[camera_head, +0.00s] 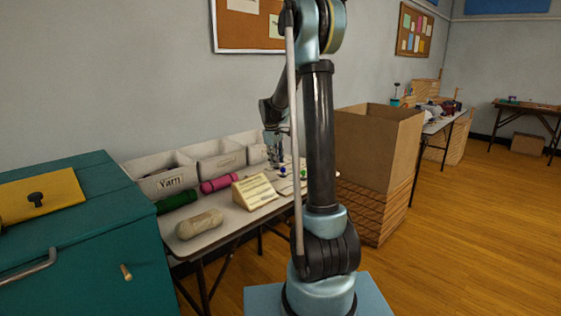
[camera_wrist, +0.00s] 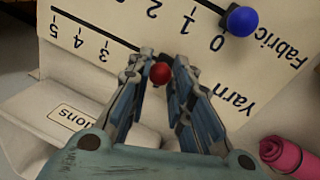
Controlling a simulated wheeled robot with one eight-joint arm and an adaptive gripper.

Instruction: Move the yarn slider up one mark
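The slider board (camera_wrist: 110,18) fills the upper part of the wrist view, upside down, with "Yarn" and "Fabric" scales. The red knob (camera_wrist: 160,73) sits on the Yarn track between my fingertips. Yarn marks 3, 4 and 5 show to its left; the lower marks are hidden by my fingers, so I cannot read its exact mark. The blue knob (camera_wrist: 241,20) sits near 0 on the Fabric scale. My gripper (camera_wrist: 158,68) looks closed in around the red knob, with a finger on each side. In the head view my gripper (camera_head: 273,158) is low over the table's far end.
White bins (camera_head: 169,182) line the wall side of the table (camera_head: 215,236). Pink (camera_head: 221,183) and green rolls (camera_head: 176,201), a beige bundle (camera_head: 199,224) and a sloped cream sign (camera_head: 254,192) lie before them. A teal chest (camera_head: 100,255) stands left, a large carton (camera_head: 372,150) right.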

